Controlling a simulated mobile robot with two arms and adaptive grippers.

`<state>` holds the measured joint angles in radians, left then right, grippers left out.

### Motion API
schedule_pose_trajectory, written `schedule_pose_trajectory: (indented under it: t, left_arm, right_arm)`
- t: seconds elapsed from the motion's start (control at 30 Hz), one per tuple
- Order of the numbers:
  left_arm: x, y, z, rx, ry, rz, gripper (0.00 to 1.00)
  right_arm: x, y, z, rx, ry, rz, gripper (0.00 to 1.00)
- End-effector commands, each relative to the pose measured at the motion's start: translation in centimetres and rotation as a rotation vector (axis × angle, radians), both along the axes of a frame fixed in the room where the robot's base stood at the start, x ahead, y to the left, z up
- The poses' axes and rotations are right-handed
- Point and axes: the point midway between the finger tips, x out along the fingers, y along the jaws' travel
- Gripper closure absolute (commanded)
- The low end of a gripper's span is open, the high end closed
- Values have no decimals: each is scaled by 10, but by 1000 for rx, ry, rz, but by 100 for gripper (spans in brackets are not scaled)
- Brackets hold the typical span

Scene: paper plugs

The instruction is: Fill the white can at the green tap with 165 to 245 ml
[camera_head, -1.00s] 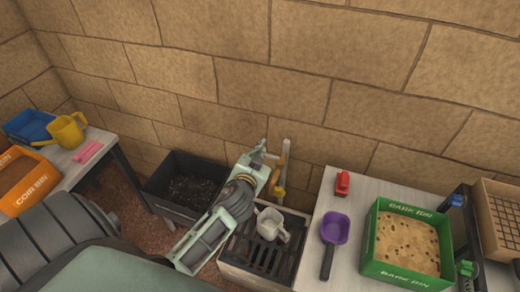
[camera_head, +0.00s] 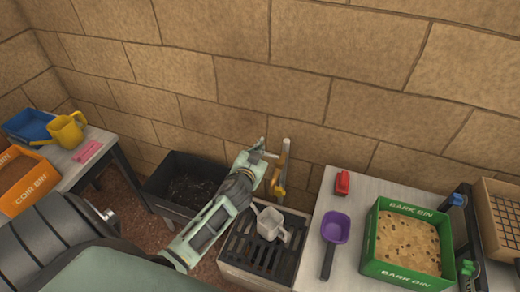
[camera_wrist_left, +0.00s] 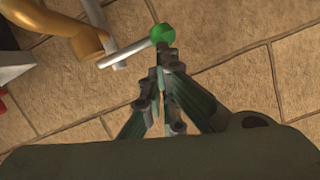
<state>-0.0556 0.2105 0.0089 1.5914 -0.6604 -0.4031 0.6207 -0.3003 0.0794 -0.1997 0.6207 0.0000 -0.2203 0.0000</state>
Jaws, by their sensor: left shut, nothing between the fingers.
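The white can (camera_head: 269,223) stands upright on a dark slatted grate (camera_head: 250,262), its handle toward the right. The brass tap (camera_head: 278,178) on its pipe rises behind the can. In the left wrist view the tap's green knob (camera_wrist_left: 162,34) sits at the end of a pale lever (camera_wrist_left: 124,52). My left gripper (camera_head: 261,152) is shut and empty, up beside the tap. In the left wrist view its fingertips (camera_wrist_left: 163,56) are right by the green knob; I cannot tell whether they touch it. The can's inside is too small to read. My right gripper is not in view.
Right of the grate, a pale table holds a purple scoop (camera_head: 335,232), a red object (camera_head: 342,183) and a green bark bin (camera_head: 378,270). A black tub (camera_head: 158,190) is left of the tap. A yellow watering can (camera_head: 66,131) stands on the left table. A block wall is behind.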

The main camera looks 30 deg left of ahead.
Motion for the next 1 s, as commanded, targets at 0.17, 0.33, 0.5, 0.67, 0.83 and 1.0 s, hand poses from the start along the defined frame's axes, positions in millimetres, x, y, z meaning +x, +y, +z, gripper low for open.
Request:
schedule_pose_trajectory:
  t: [0.17,0.33,0.5,0.67,0.83,1.0]
  left_arm:
    - [-3,8,-13,-176,-40,2,100]
    - [-3,12,-22,-281,-68,2,100]
    - [-3,11,-22,-278,-68,0,100]
    - [-3,11,-22,-277,-68,1,100]
    - [-3,11,-21,-277,-68,1,100]
    - [-3,11,-21,-276,-67,1,100]
  right_arm:
    - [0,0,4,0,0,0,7]
    - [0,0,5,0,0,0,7]
    - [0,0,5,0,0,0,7]
    - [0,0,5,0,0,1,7]
    - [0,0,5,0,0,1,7]
    - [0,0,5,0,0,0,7]
